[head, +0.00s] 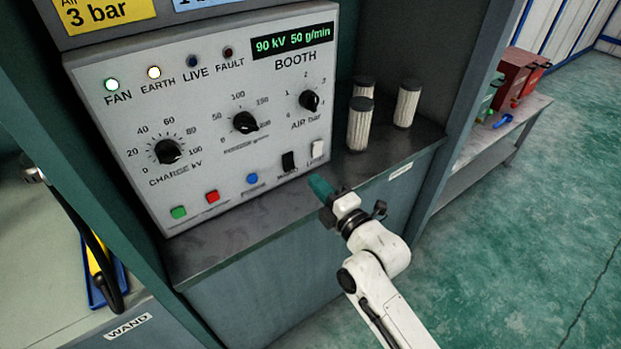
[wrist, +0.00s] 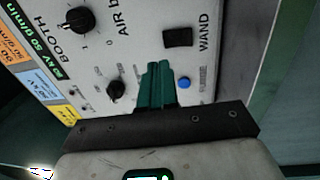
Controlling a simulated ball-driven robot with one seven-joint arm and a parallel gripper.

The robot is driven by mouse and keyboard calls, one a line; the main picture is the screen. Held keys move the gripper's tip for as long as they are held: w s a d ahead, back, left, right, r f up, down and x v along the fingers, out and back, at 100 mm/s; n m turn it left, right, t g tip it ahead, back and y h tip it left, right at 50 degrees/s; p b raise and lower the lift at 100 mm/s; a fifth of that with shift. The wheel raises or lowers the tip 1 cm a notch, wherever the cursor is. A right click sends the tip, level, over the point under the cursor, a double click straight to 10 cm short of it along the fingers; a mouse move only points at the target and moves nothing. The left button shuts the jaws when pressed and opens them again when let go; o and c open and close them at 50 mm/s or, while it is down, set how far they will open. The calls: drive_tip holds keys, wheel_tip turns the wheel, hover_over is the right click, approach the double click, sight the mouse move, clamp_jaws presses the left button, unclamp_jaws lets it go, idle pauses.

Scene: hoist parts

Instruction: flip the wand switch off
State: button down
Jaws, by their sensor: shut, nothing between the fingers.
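The wand switch (head: 288,161) is a black rocker low on the right of the grey booth panel, with its label partly blurred in the head view. In the wrist view the same black rocker (wrist: 177,38) shows clearly beside the word WAND. I cannot tell which way it is tipped. My gripper (head: 320,187) has teal fingers, shut and empty, in front of the panel's lower right corner. In the wrist view the shut fingertips (wrist: 158,68) point at the panel, just below the rocker in the picture. They look apart from it.
A white switch (head: 317,149) sits right of the black one; a blue button (head: 252,178) sits left of it. The panel (head: 135,120) also has several dials and lit FAN and EARTH lamps. Pleated filter cylinders (head: 360,124) stand on the shelf to the right.

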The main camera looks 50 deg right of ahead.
drive_tip(key=shift+r+v, duration=0.25)
drive_tip(key=shift+v, duration=0.95)
drive_tip(key=shift+r+v, duration=0.25)
drive_tip(key=shift+v, duration=0.95)
drive_tip(key=s+a+f+m+g+y, duration=0.4)
drive_tip(key=a+f+m+g, duration=0.4)
drive_tip(key=f, duration=0.4)
drive_tip(key=s+a+f+m+g, duration=0.1)
drive_tip(key=s+a+m+g, duration=0.1)
drive_tip(key=s, duration=0.4)
drive_tip(key=s+a+f+m+g+y+p, duration=0.1)
drive_tip(key=s+a+f+m+g, duration=0.1)
drive_tip(key=s+m+g, duration=0.3)
drive_tip(key=shift+s+a+f+g, duration=0.25)
drive_tip(key=shift+s+g, duration=0.85)
drive_tip(key=shift+s, duration=0.05)
